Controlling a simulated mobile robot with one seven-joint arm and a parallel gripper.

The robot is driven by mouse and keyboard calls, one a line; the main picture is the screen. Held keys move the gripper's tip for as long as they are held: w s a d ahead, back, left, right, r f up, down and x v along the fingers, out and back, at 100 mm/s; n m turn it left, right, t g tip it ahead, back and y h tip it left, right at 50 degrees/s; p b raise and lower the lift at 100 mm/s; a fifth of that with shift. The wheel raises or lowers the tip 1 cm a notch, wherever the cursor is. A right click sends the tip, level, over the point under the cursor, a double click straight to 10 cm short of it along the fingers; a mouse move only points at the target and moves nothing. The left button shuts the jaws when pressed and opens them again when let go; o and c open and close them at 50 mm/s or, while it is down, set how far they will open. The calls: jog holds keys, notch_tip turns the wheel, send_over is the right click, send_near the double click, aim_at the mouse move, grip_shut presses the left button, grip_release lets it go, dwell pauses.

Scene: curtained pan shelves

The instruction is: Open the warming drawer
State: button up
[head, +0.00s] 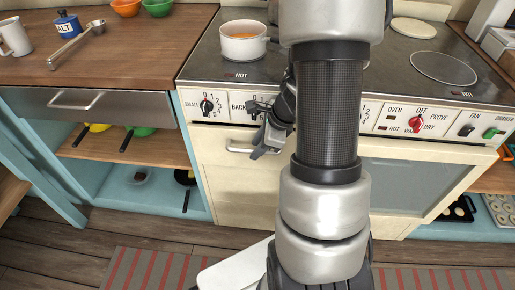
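A cream front panel with a metal bar handle (240,150) sits under the control knobs on the left part of the cooker. It looks shut. I cannot tell for certain that it is the warming drawer. My gripper (257,130) is in front of this panel, close to the right end of the handle. Its fingers look spread apart, with nothing visible between them. Whether it touches the handle I cannot tell. My arm hides the middle of the cooker front and part of the panel.
A steel-fronted drawer (125,104) is in the blue counter at left, above open shelves with pans. A pot (243,45) stands on the cooktop. A glass oven door (408,188) is at right. A striped mat (160,270) lies on the floor.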

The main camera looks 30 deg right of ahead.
jog(key=shift+c, duration=0.3)
grip_shut()
jog(key=shift+s, duration=0.1)
